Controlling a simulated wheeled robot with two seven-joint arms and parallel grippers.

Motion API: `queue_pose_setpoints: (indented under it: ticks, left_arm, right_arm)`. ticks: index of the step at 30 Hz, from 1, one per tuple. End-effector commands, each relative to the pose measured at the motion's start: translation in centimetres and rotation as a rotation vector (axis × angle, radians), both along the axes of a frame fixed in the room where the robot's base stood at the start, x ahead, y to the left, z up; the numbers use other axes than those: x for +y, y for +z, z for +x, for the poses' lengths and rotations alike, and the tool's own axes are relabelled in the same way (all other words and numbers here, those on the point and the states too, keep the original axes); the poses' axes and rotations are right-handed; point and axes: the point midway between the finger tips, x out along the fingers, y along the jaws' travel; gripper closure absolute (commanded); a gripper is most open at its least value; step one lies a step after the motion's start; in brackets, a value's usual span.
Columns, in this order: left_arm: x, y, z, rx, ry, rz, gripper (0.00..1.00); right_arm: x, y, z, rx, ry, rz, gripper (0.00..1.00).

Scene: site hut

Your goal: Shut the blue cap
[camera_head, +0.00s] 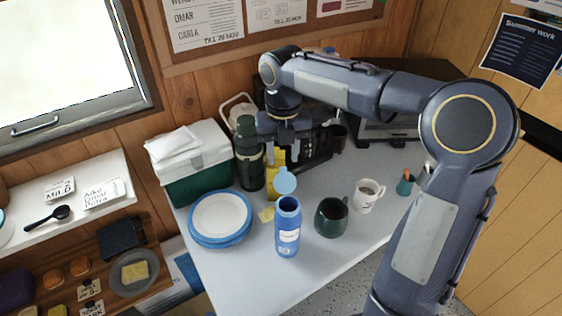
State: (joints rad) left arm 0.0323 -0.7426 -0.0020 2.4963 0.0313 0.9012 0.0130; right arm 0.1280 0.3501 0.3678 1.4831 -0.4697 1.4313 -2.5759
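A blue bottle (287,234) with a white label stands upright on the white table, with its mouth open. Its round light-blue cap (285,183) is tilted up and back behind the mouth, so it stands open. My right gripper (282,158) points down behind and above the cap, in front of a dark machine. Its fingers look apart, with nothing visibly held, and it appears clear of the cap. My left gripper is not in view.
Blue-rimmed plates (220,215) are stacked left of the bottle. A dark green mug (331,218) is close on its right, with a white mug (367,196) beyond. A dark green flask (249,160) and a cooler box (190,168) stand behind left. The table front is clear.

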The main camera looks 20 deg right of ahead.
Motion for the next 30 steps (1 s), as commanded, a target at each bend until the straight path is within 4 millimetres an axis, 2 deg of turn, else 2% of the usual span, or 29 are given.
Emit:
queue_pose_setpoints:
  ticks: [1, 6, 15, 17, 24, 30]
  left_arm:
    - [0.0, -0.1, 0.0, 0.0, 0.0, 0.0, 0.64]
    - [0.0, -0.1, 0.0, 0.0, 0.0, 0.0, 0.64]
    - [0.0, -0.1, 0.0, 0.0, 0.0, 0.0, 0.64]
    - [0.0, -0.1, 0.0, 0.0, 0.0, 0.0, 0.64]
    - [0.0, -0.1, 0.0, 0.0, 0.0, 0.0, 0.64]
    - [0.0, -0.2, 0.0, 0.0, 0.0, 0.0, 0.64]
  right_arm:
    - [0.0, -0.8, -0.1, 0.003, -0.001, -0.001, 0.62]
    - [0.0, -2.4, 0.0, 0.001, -0.001, 0.0, 0.62]
    - [0.0, -2.7, 0.0, 0.0, -0.002, 0.001, 0.62]
    - [0.0, -2.7, 0.0, 0.0, -0.002, 0.001, 0.67]
    - [0.0, -2.7, 0.0, 0.0, -0.002, 0.001, 0.98]
    - [0.0, -2.7, 0.0, -0.001, -0.002, 0.001, 1.0]
